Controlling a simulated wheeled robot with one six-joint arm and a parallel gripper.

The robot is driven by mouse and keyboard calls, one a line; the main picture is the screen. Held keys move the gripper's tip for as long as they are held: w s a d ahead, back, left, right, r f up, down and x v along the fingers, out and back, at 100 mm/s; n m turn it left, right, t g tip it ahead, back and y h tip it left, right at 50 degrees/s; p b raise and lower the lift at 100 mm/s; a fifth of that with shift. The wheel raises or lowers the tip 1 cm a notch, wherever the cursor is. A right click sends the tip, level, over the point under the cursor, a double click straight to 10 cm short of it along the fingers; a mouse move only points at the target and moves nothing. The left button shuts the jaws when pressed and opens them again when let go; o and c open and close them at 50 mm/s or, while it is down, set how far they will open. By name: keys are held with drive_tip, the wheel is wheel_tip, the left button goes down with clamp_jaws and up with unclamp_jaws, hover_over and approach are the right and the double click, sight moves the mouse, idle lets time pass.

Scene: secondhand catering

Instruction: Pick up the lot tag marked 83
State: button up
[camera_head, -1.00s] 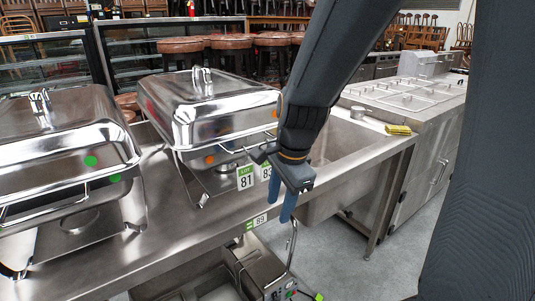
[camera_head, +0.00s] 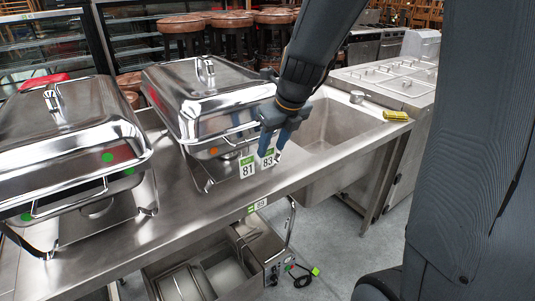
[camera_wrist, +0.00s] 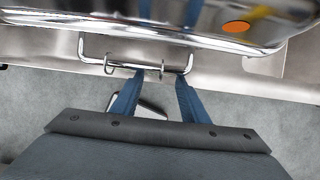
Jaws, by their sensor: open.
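The lot tag marked 83 (camera_head: 268,160) is a small white card with a green top band. It stands upright by the front of the right chafing dish, just right of the tag marked 81 (camera_head: 247,168). My gripper (camera_head: 272,150) is open, its blue fingers pointing down at the upper part of tag 83 in the head view. Whether they touch it, I cannot tell. In the wrist view, the open fingers (camera_wrist: 158,78) reach toward the dish's wire handle (camera_wrist: 122,66). No number is readable there.
The right chafing dish (camera_head: 205,95) is close behind the tags. A left dish (camera_head: 75,130) stands on the same steel counter (camera_head: 185,225). A tag marked 89 (camera_head: 260,205) is on the counter's front edge. A sink basin (camera_head: 325,125) lies to the right.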

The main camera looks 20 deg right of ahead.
sight(268, 154)
drive_tip(key=shift+x, duration=2.65)
drive_tip(key=shift+a+r, duration=0.1)
drive_tip(key=shift+c, duration=0.5)
drive_tip(key=c, duration=0.6)
